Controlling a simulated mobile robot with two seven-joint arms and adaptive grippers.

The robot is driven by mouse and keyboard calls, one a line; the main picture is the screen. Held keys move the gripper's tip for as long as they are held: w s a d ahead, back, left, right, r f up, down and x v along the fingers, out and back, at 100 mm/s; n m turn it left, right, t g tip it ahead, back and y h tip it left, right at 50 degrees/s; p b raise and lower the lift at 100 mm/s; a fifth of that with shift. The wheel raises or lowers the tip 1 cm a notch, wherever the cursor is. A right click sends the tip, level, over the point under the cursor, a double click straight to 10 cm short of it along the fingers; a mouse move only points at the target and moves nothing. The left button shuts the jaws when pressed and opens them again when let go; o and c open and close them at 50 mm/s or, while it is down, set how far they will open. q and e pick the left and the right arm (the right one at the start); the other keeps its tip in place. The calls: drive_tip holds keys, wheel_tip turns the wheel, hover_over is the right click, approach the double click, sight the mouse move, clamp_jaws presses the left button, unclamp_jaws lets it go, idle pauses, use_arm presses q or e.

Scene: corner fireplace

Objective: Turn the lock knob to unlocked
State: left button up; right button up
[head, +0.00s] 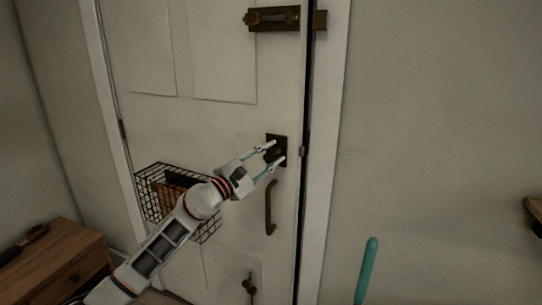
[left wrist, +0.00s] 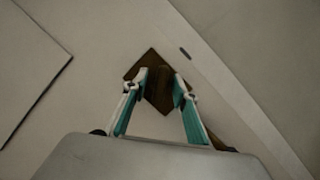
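The lock is a dark bronze plate (head: 281,139) on the white door (head: 210,125), near its right edge. My left gripper (head: 278,151) is open in front of this plate, one finger above the other in the head view. In the left wrist view the plate (left wrist: 152,55) shows as a tilted square just beyond the fingertips (left wrist: 161,82). A dark knob (left wrist: 160,76) appears between the two fingers. I cannot tell whether the fingers touch it, and its turn position is too dark to read. My right gripper is not in view.
A dark pull handle (head: 269,208) is below the lock. A slide bolt (head: 272,18) is at the top of the door. A wire basket (head: 150,183) hangs behind my left arm. A wooden cabinet (head: 62,262) stands at lower left. A teal rod (head: 367,270) rises at lower right.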

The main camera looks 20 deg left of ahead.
use_arm(q)
clamp_jaws()
drive_tip(key=shift+f+n, duration=0.1)
drive_tip(key=shift+n, duration=0.3)
drive_tip(key=n+t, duration=0.1)
drive_tip(key=n, duration=0.1)
drive_tip(key=shift+n+y, duration=0.3)
drive_tip(key=n+t+y, duration=0.1)
drive_tip(key=n, duration=0.4)
drive_tip(key=shift+t+y+p, duration=0.35)
drive_tip(key=shift+t+y, duration=0.05)
drive_tip(key=n+t+y, duration=0.1)
drive_tip(key=n+y, duration=0.1)
drive_tip(key=n, duration=0.2)
drive_tip(key=shift+d, duration=0.1)
drive_tip(key=shift+n+y+p, duration=0.35)
drive_tip(key=shift+n+y, duration=0.35)
drive_tip(key=shift+n, duration=1)
